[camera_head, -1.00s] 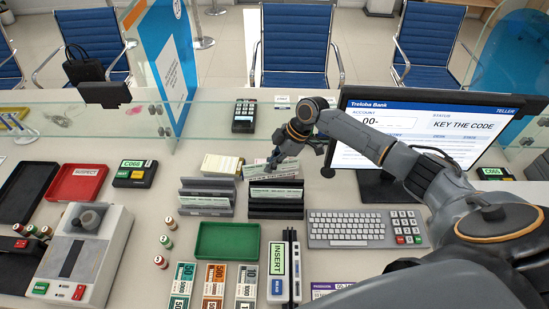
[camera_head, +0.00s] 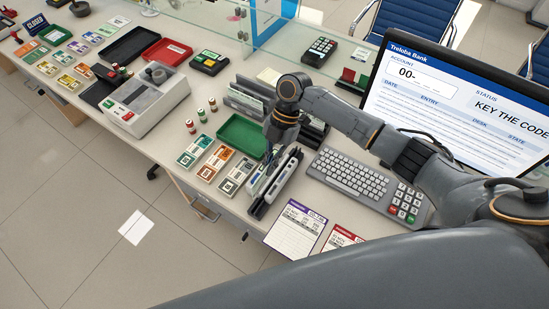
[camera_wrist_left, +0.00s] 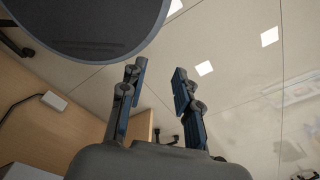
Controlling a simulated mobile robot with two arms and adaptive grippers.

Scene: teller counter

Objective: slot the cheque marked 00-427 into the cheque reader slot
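The cheque reader (camera_head: 283,176) is a narrow white and dark unit with a long slot, right of the green tray. My right gripper (camera_head: 270,150) points down at the reader's far left side in the head view. Its fingertips are too small and partly hidden, so I cannot tell whether they hold a cheque. No marking 00-427 is readable. A grey cheque rack (camera_head: 242,101) stands behind the green tray, and a black rack (camera_head: 316,130) is partly hidden by my right arm. In the left wrist view my left gripper (camera_wrist_left: 157,75) is open and empty, with tiled floor behind it.
The green tray (camera_head: 239,134) and banknote stacks (camera_head: 217,163) lie left of the reader. The keyboard (camera_head: 349,174) and monitor (camera_head: 450,105) are to the right. Passbook-like sheets (camera_head: 296,229) lie at the front edge. A glass screen (camera_head: 222,30) runs along the back.

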